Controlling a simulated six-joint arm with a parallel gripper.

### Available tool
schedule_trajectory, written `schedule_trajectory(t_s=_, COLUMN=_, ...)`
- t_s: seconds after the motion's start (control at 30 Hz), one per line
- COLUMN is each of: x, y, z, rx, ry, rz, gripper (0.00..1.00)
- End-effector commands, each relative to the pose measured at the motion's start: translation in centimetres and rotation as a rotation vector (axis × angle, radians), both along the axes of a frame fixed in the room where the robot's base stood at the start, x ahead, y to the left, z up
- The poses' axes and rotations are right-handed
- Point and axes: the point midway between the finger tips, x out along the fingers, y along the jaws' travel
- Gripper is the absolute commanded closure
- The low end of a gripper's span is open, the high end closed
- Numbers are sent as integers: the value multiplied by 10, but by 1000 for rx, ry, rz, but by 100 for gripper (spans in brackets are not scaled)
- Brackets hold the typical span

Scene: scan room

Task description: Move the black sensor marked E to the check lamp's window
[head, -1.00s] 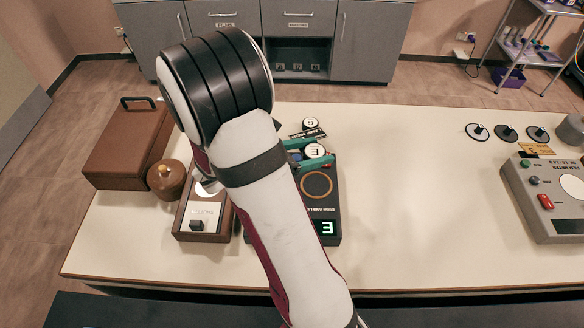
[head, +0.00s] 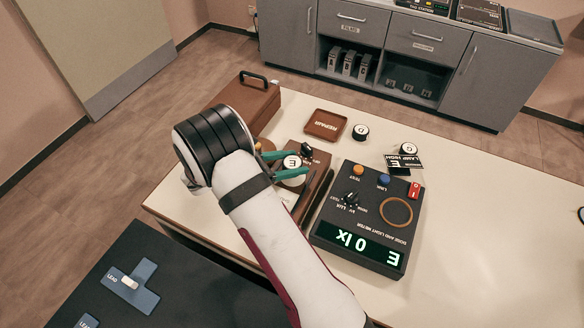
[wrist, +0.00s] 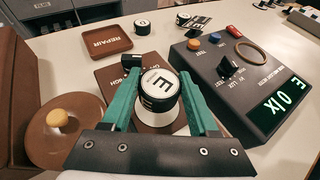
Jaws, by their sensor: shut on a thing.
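The black sensor marked E (wrist: 160,90), with a white top, is between the green fingers of my gripper (wrist: 163,82). My gripper (head: 290,163) is shut on it, and the sensor's white top shows in the head view (head: 291,160). The check lamp (wrist: 116,74) is a brown box with a dark knob. Its pale round window (wrist: 181,124) lies under and just in front of the sensor and is partly hidden by it. I cannot tell whether the sensor touches the window. The dark meter (head: 340,212) reads "E 0 lx".
A brown REPAIR tray (head: 325,124) and two other round sensors, one nearer (head: 360,132) and one farther right (head: 408,149), stand behind. A LAMP HIGH card (head: 405,162) lies beside them. A brown case (head: 245,104) and a round brown knobbed thing (wrist: 57,122) stand left.

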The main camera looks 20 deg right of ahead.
Motion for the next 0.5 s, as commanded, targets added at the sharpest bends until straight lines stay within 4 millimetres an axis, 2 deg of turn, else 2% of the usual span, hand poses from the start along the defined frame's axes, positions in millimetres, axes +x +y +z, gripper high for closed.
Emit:
schedule_trajectory(t_s=0.03, x=0, y=0, z=-10, rx=-2, ry=4, rz=1, gripper=100)
schedule_trajectory(t_s=0.13, x=0, y=0, z=-23, rx=0, ry=1, rz=-1, gripper=100)
schedule_trajectory(t_s=0.47, x=0, y=-1, z=-27, rx=0, ry=0, rz=0, gripper=100)
schedule_trajectory(t_s=0.5, x=0, y=-1, z=-27, rx=0, ry=0, rz=0, gripper=34)
